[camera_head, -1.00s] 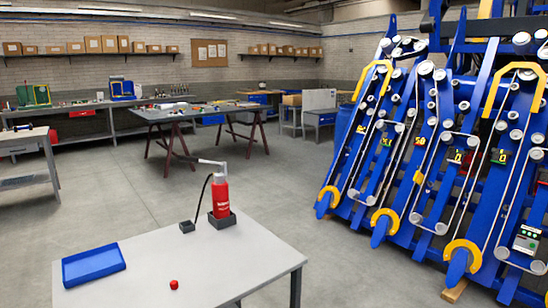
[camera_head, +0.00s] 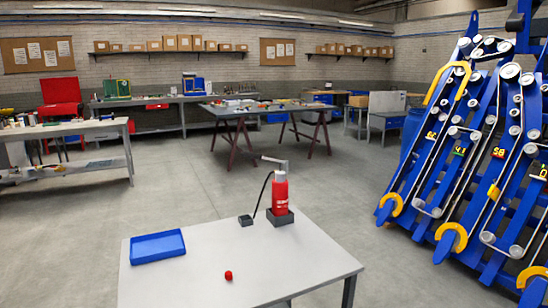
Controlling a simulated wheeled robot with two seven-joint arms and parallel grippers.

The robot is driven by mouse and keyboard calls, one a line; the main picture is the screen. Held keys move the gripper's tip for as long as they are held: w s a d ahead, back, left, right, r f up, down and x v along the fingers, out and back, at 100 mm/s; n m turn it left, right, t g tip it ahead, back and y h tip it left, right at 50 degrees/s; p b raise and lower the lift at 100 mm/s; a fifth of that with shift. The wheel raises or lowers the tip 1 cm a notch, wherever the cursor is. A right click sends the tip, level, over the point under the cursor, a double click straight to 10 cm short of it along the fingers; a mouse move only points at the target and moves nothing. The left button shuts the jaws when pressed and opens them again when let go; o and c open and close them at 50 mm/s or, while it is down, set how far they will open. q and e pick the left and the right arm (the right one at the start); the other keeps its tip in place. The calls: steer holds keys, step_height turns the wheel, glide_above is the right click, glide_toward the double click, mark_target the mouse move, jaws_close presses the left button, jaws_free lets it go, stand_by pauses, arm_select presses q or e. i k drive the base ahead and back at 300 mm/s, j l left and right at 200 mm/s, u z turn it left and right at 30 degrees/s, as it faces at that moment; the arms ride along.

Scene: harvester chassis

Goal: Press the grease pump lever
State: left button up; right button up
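The red grease pump (camera_head: 280,192) stands upright in a dark square holder (camera_head: 281,217) near the back edge of the light grey table (camera_head: 205,272). Its grey lever (camera_head: 268,160) sticks out from the top toward the left, roughly level. A black hose (camera_head: 261,192) runs from the pump down to a small dark block (camera_head: 245,220) on the table. Neither of my grippers shows in the head view.
A blue tray (camera_head: 158,247) lies at the table's left, and a small red object (camera_head: 228,275) lies near its front. The blue harvester chassis (camera_head: 470,150) stands at the right. Trestle and work benches stand behind, with open floor between.

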mark_target(248, 154)
steer(key=i+l+u, duration=0.1)
steer(key=i+l, duration=0.55)
steer(key=i+l+u, duration=0.15)
steer(key=i+l, duration=0.5)
steer(key=l, duration=0.15)
